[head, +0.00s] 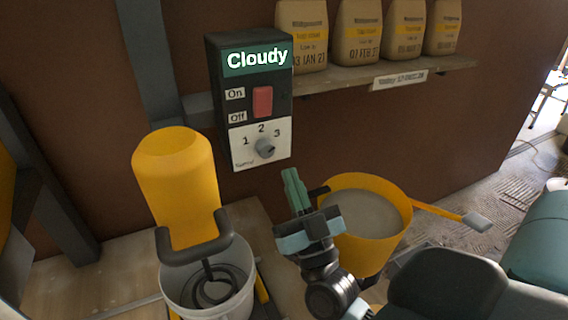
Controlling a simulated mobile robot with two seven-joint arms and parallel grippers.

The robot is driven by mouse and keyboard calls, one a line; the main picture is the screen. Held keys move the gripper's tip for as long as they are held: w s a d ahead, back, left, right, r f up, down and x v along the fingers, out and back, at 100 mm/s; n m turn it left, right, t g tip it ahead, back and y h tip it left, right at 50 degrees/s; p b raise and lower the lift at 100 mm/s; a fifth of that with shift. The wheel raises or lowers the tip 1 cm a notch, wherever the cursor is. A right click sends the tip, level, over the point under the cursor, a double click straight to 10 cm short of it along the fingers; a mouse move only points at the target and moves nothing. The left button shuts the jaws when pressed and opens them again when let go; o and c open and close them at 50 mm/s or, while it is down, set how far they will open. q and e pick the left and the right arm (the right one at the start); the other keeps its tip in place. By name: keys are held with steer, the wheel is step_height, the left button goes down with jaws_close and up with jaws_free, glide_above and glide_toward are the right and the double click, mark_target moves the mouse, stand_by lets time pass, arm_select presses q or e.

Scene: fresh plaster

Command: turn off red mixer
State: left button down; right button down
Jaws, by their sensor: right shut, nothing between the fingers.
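A dark control box (220,100) with a "Cloudy" display hangs on the wall. Its red rocker switch (262,102) sits beside the "On" and "Off" labels; I cannot tell which side is pressed. Below is a grey dial (265,147) marked 1, 2 and 3. The mixer (176,185) in view is yellow, not red, with a dark handle and a coiled dark paddle (208,284) in a white bucket (238,305). My right gripper (290,174) is shut and empty, its green fingertips pointing up, below the box and apart from the switch. My left gripper is out of view.
A yellow tub (362,252) of grey plaster stands just right of my right gripper, with a yellow-handled tool (450,213) at its right. A wall shelf (345,77) holds several paper bags (360,32). The wall front below the switch looks clear.

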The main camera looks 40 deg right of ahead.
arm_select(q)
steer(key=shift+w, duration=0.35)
arm_select(e)
steer(key=shift+v, duration=0.9)
steer(key=shift+w+f, duration=0.1)
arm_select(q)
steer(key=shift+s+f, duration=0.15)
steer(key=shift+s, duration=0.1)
